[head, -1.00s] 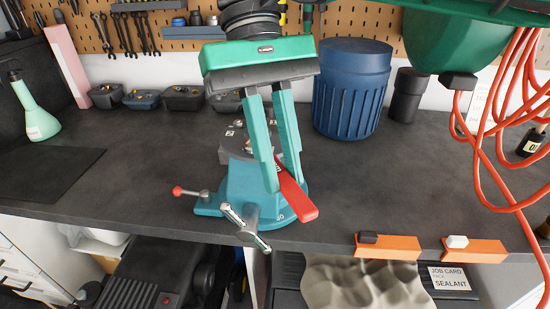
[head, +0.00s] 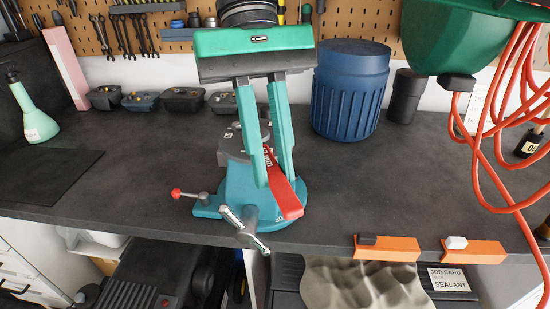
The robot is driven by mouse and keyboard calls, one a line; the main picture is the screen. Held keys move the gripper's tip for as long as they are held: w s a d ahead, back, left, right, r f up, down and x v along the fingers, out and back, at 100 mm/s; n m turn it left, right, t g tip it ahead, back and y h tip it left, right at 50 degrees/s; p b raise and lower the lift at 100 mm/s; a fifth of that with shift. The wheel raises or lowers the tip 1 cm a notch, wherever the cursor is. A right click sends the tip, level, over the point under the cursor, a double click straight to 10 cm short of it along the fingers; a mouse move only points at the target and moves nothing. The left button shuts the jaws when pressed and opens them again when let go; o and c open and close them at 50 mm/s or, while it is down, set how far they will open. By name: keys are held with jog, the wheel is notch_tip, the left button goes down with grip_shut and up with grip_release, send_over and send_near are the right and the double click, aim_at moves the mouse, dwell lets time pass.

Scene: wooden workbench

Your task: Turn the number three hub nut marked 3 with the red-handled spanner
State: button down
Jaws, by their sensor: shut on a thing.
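My gripper (head: 274,184) reaches down over the teal vise (head: 236,198) on the bench. Its two green fingers are shut on the red-handled spanner (head: 287,198), whose handle slopes toward the front right. The spanner's far end runs up between the fingers toward the grey hub block (head: 230,147) in the vise. A plate that looks marked 2 shows on the block's left side. The nut marked 3 cannot be made out behind the fingers, so I cannot tell how the spanner's jaw sits on it.
The vise's lever with a red knob (head: 177,193) sticks out left, and its metal handle bar (head: 245,231) overhangs the front edge. A blue ribbed bin (head: 350,92) stands behind right. Orange hose (head: 500,130) hangs at right.

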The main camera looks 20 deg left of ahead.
jog(key=shift+r, duration=2)
